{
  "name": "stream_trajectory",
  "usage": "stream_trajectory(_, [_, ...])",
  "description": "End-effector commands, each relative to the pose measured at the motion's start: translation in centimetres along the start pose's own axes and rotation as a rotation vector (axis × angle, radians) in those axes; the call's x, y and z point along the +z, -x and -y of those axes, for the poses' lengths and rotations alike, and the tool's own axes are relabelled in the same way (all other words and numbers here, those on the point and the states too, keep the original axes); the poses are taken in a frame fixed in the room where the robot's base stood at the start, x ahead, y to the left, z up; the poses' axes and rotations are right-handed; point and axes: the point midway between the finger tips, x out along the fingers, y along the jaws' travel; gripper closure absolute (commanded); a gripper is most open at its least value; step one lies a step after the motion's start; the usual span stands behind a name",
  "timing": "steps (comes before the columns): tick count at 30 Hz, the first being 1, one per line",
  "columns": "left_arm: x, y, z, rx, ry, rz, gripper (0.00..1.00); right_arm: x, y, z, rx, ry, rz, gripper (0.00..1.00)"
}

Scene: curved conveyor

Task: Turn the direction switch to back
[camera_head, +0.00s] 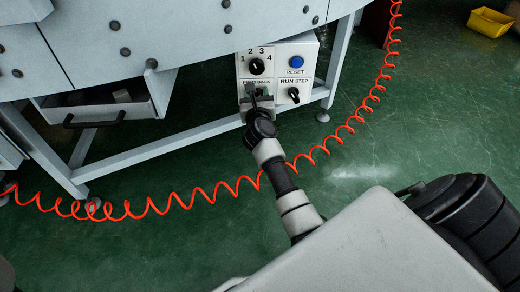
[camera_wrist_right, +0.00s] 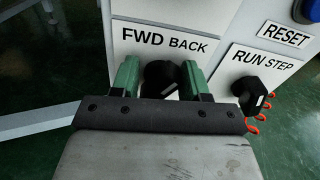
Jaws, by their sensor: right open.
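The direction switch (camera_wrist_right: 161,76) is a black knob under the "FWD BACK" label in the right wrist view. It sits between the two green fingers of my right gripper (camera_wrist_right: 162,78), which is open around it. In the head view my right gripper (camera_head: 260,98) is at the lower left of the white control panel (camera_head: 276,72) and covers most of the switch there. My left gripper is not in view.
The panel also has a numbered black knob (camera_head: 257,66), a blue RESET button (camera_head: 296,62) and a RUN STEP knob (camera_head: 294,95). An open drawer (camera_head: 110,108) is to the left. A coiled red hose (camera_head: 225,188) passes behind my right arm. A yellow bin (camera_head: 489,22) stands far right.

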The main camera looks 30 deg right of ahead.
Motion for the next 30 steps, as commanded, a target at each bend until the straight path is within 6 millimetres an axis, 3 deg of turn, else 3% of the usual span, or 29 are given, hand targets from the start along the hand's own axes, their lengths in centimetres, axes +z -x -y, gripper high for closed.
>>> stream_trajectory(8, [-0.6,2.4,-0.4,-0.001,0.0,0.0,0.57,-0.4,0.0,-0.4,0.001,0.434,0.005,0.55])
stream_trajectory(12, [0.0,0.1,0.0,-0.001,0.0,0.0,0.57,0.3,2.6,-0.5,0.005,0.433,-0.003,0.55])
stream_trajectory(25, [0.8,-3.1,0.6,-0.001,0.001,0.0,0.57,0.2,10.9,-0.4,0.002,0.429,-0.004,0.55])
stream_trajectory(30, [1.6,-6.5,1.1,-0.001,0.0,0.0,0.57,1.4,11.3,-0.9,0.037,0.592,0.01,0.55])
